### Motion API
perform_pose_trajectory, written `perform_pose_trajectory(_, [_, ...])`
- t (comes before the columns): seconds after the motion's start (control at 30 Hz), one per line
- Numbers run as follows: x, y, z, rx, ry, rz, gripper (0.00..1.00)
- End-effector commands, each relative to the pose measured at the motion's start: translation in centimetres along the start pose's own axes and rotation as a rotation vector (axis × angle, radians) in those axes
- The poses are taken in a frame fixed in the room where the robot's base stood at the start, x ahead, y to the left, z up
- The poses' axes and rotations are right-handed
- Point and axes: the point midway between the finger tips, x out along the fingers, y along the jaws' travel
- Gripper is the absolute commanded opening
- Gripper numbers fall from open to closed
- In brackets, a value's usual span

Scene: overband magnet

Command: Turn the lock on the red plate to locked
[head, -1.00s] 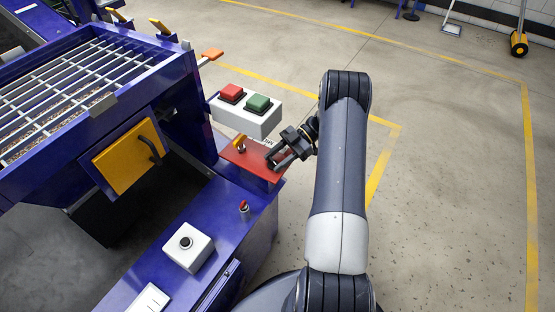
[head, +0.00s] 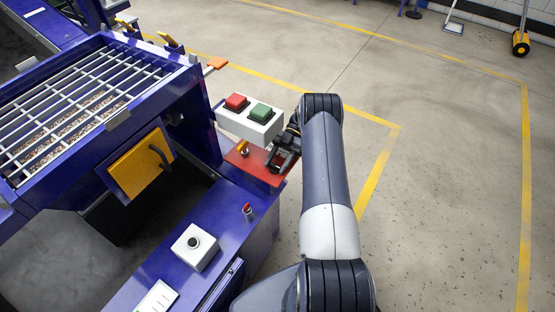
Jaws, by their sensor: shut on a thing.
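The red plate (head: 259,173) lies on the end of the blue machine frame, below the two-button box. A small yellow piece (head: 245,147) stands on the plate's left part, apart from my gripper. My gripper (head: 274,164) is over the plate's right part, coming in from the upper right. Its dark fingers are shut on the lock at the plate. The fingers hide most of the lock, so I cannot read its position.
A white box with a red button (head: 236,102) and a green button (head: 261,113) stands close behind my gripper.

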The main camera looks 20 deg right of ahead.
Motion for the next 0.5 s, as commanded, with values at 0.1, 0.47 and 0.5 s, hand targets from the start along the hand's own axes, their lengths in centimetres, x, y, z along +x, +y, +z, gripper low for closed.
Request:
perform_pose_trajectory(0.1, [0.04,-0.02,-0.04,-0.001,0.003,-0.004,0.19])
perform_pose_trajectory(0.47, [0.07,-0.02,-0.02,-0.001,0.003,-0.004,0.49])
perform_pose_trajectory(0.5, [0.07,-0.02,-0.02,-0.001,0.003,-0.004,0.52])
